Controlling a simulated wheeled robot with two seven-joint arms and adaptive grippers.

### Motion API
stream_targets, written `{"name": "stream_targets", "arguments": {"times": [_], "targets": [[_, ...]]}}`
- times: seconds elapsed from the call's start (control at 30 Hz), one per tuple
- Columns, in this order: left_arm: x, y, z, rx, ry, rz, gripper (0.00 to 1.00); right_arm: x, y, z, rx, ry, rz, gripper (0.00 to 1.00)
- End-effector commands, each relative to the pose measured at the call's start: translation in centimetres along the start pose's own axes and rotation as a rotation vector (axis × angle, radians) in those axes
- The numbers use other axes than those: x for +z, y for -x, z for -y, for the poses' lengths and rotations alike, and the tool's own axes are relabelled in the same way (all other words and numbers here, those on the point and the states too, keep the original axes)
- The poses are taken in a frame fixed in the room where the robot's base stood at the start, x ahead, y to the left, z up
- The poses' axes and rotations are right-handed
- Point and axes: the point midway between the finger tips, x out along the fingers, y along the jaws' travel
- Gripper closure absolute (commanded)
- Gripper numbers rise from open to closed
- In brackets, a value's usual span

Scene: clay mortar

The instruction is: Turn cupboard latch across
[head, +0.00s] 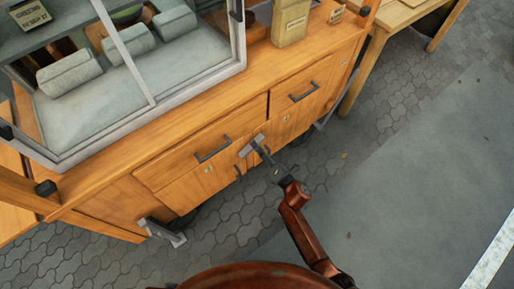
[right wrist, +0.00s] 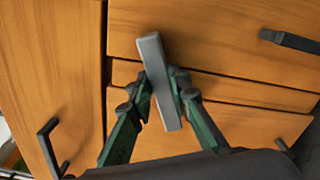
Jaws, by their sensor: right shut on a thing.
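The latch is a grey bar (right wrist: 158,85) on the front of the wooden cupboard (right wrist: 215,35). In the right wrist view it stands steeply, its top leaning a little left, between the fingers of my right gripper (right wrist: 161,95). The fingers are shut on it, one on each side. In the head view the latch (head: 251,146) slants up to the right, roughly along the line of the drawer edges. My right gripper (head: 265,158) reaches it from the lower right and hides part of it. My left gripper is not in view.
Dark handles sit close by on the cupboard front, such as the drawer handle (head: 212,150) and another handle (right wrist: 50,148). A glass case (head: 120,80) and a tan box (head: 290,22) stand on top. Paved floor (head: 390,170) lies open to the right.

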Motion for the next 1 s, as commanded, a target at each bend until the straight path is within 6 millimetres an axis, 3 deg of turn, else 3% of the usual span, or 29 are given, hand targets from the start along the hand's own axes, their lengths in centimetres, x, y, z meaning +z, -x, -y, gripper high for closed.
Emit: {"name": "stream_targets", "arguments": {"times": [0.5,1.0], "targets": [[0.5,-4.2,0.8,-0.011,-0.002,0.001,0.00,0.1,0.0,0.4,-0.001,-0.367,0.002,1.00],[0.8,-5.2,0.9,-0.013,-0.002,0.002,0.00,0.0,0.0,0.6,-0.001,-0.452,0.002,1.00]]}}
